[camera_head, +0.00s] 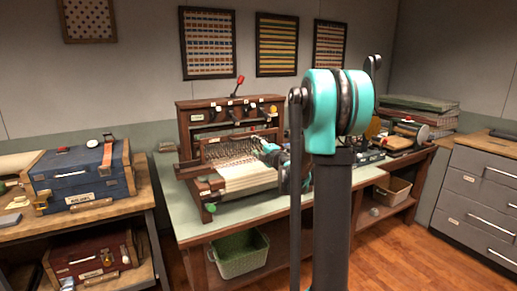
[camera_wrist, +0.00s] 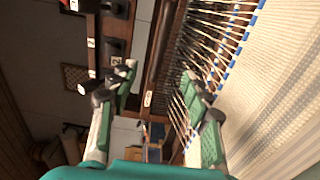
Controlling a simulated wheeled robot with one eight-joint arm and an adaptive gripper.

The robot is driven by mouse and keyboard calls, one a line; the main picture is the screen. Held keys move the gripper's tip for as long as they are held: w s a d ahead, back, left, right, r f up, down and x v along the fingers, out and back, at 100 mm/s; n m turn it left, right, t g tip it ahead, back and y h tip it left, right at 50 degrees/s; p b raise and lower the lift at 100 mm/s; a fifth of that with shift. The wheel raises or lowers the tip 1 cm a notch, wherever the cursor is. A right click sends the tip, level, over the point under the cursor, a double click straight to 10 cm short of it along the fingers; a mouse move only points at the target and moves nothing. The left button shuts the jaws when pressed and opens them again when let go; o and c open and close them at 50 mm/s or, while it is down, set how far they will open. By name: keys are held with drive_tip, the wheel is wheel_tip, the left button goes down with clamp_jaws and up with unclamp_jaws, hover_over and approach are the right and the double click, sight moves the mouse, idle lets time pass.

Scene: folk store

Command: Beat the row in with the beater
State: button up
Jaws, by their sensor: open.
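A dark wooden table loom (camera_head: 183,125) stands on the pale green tabletop, with white warp threads and a band of pale woven cloth (camera_head: 245,177) at its front. The beater seems to be the brown wooden bar (camera_wrist: 163,50) with a small white label in the wrist view, beside the warp threads (camera_wrist: 215,40). My gripper (camera_head: 270,152) is at the loom's right side in the head view. In the wrist view my gripper (camera_wrist: 160,76) is open, one finger on each side of the bar. I cannot tell whether a finger touches it.
A red-tipped lever (camera_head: 240,80) rises from the loom's top. A blue chest (camera_head: 75,183) sits on the left bench. A green basket (camera_head: 240,256) is on the shelf under the loom table. Grey drawers (camera_head: 480,185) stand at right. Wood floor shows at front right.

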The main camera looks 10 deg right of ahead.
drive_tip(key=x, duration=0.9)
drive_tip(key=shift+w, duration=0.3)
drive_tip(key=shift+a, duration=0.1)
drive_tip(key=shift+c, duration=0.4)
clamp_jaws()
drive_tip(key=shift+s, duration=0.15)
